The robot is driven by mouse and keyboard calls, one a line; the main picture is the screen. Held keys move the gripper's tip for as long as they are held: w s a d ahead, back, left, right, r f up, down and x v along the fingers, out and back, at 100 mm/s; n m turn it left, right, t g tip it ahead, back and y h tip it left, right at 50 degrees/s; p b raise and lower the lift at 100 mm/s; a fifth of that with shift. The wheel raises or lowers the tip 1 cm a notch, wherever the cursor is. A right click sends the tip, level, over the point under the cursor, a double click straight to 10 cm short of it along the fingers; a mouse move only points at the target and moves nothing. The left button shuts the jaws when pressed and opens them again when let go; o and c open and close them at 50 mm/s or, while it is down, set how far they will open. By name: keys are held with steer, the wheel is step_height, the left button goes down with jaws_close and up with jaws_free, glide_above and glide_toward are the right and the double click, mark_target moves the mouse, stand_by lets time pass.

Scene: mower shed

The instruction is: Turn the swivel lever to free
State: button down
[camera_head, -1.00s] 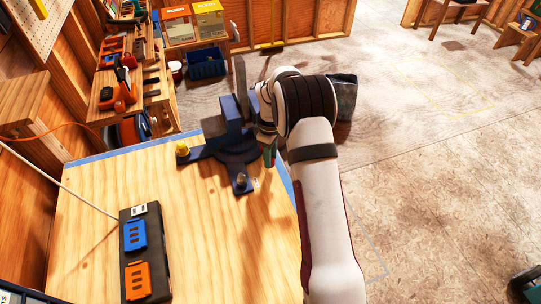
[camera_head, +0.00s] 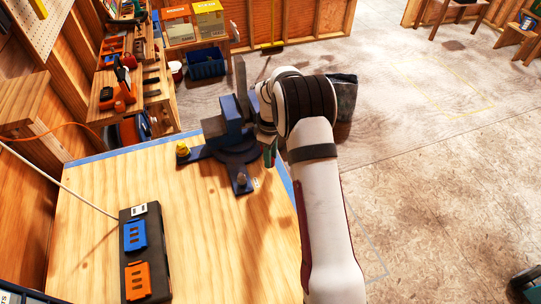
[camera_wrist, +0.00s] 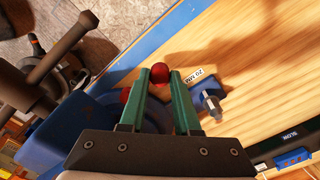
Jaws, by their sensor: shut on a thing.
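A blue bench vise (camera_head: 234,117) with a swivel base stands at the back right corner of the wooden bench. In the wrist view, the swivel lever shows as a red ball knob (camera_wrist: 160,72) at the fingertips of my gripper (camera_wrist: 160,84). The green fingers are shut on the lever, and its shaft is mostly hidden between them. A second red knob (camera_wrist: 125,96) shows just left of the left finger. In the head view, my gripper (camera_head: 270,152) is low beside the vise's right side. My arm hides the lever there.
Bolts with nuts hold the base, one yellow-topped (camera_head: 182,149) and one grey (camera_head: 241,180). The bench (camera_head: 110,175) is otherwise mostly clear.

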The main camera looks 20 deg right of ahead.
steer(key=shift+d, duration=0.15)
steer(key=n, duration=0.1)
steer(key=d+n, duration=0.1)
steer(key=n, duration=0.1)
steer(key=shift+w+d, duration=0.1)
steer(key=shift+d, duration=0.2)
steer(key=d+n, duration=0.1)
steer(key=n, duration=0.1)
steer(key=w+n, duration=0.1)
steer(key=shift+d+n, duration=0.4)
steer(key=shift+w+d+n, duration=0.4)
steer(key=shift+w+n, duration=0.05)
steer(key=shift+n, duration=0.6)
steer(key=shift+w+d+n, duration=0.35)
steer(key=shift+w+n, duration=0.05)
steer(key=shift+n, duration=0.7)
steer(key=shift+w+d+n, duration=0.4)
steer(key=shift+w+n, duration=0.05)
steer(key=shift+n, duration=0.6)
steer(key=shift+w, duration=0.1)
steer(key=c, duration=0.6)
jaws_free()
